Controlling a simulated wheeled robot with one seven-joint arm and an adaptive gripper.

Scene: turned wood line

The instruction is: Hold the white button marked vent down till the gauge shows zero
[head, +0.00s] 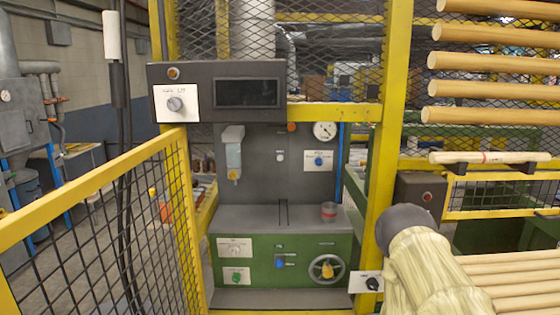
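A green and grey machine (270,215) stands ahead behind a yellow frame. A round white-faced gauge (325,130) sits at the upper right of its grey back panel; its reading is too small to tell. A small white button (280,157) is on the same panel, left of and below the gauge, with a tiny label above it. Another white control (235,251) is on a white plate at the green front's left. I cannot read which is marked vent. My gripper is not in view; what seems to be my arm shows at the lower right, apart from both white controls.
A blue knob (319,161) sits below the gauge, and an orange one (291,127) is left of it. A handwheel (326,268) and a blue control (280,263) are on the green front. Yellow mesh fencing (90,215) stands left; wooden rods (495,63) are at right.

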